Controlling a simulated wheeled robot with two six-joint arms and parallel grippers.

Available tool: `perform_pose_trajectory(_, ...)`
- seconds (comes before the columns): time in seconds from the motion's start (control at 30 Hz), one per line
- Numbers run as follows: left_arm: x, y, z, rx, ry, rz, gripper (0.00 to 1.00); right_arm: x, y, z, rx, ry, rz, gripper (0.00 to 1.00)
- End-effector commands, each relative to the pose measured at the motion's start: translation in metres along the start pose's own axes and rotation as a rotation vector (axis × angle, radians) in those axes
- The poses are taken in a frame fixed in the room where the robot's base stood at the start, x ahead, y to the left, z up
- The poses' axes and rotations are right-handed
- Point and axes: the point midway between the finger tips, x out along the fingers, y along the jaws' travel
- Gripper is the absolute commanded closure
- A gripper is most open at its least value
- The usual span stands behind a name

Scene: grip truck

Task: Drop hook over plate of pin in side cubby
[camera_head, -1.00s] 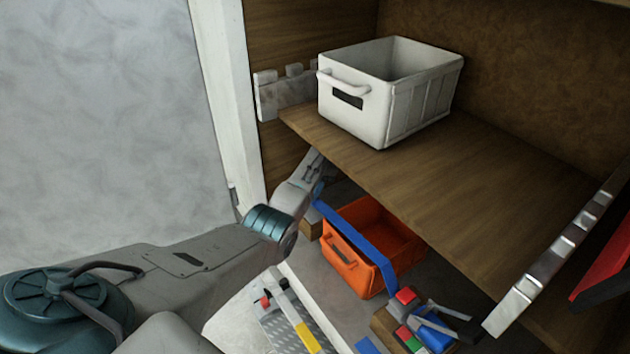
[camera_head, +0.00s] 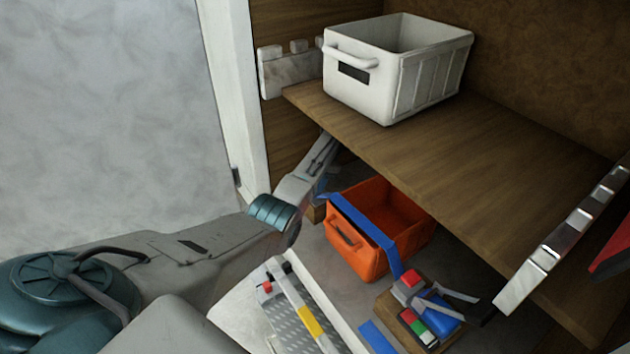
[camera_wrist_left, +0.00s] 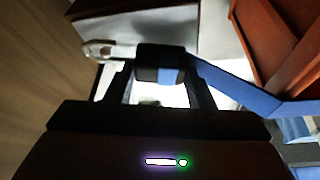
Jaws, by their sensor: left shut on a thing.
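My left gripper is shut on a dark end piece with a blue band (camera_wrist_left: 165,62), and a metal hook (camera_wrist_left: 97,48) sticks out to the left of it in the left wrist view. A blue strap (camera_wrist_left: 235,93) runs right from the held piece. In the head view, the left arm reaches under the wooden shelf and its fingertips are hidden. The strap (camera_head: 370,222) drapes across the front of the orange bin there. I cannot make out the pin or its plate in either view.
The orange bin (camera_head: 362,258) sits in the lower space, close to the strap. A white bin (camera_head: 362,95) stands on the wooden shelf (camera_head: 480,175). A block with red, green and blue parts (camera_head: 425,315) and a metal toolbox lid (camera_head: 290,320) lie lower down.

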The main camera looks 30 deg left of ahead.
Motion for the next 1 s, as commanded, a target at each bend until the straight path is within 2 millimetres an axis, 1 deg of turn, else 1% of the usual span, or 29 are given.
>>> perform_pose_trajectory(0.03,0.0039,-0.0028,0.0031,0.007,-0.002,-0.005,0.8,0.0015,0.0007,0.0011,0.0,-0.001,0.001,0.73)
perform_pose_trajectory(0.67,0.0092,-0.0052,0.0061,0.012,-0.002,-0.01,0.8,0.0032,-0.0021,0.0025,0.001,-0.003,-0.002,0.73)
perform_pose_trajectory(0.7,0.0084,-0.0052,0.0059,0.013,-0.002,-0.009,0.43,0.0027,-0.0026,0.0025,0.001,-0.003,-0.002,0.73)
perform_pose_trajectory(0.8,0.0075,-0.0043,0.0053,0.01,-0.002,-0.008,0.26,0.0026,-0.0047,0.0026,0.002,-0.003,-0.005,0.73)
perform_pose_trajectory(1.0,0.0064,-0.0029,0.004,0.007,-0.001,-0.005,0.26,0.0024,-0.0057,0.0011,0.002,-0.001,-0.006,0.73)
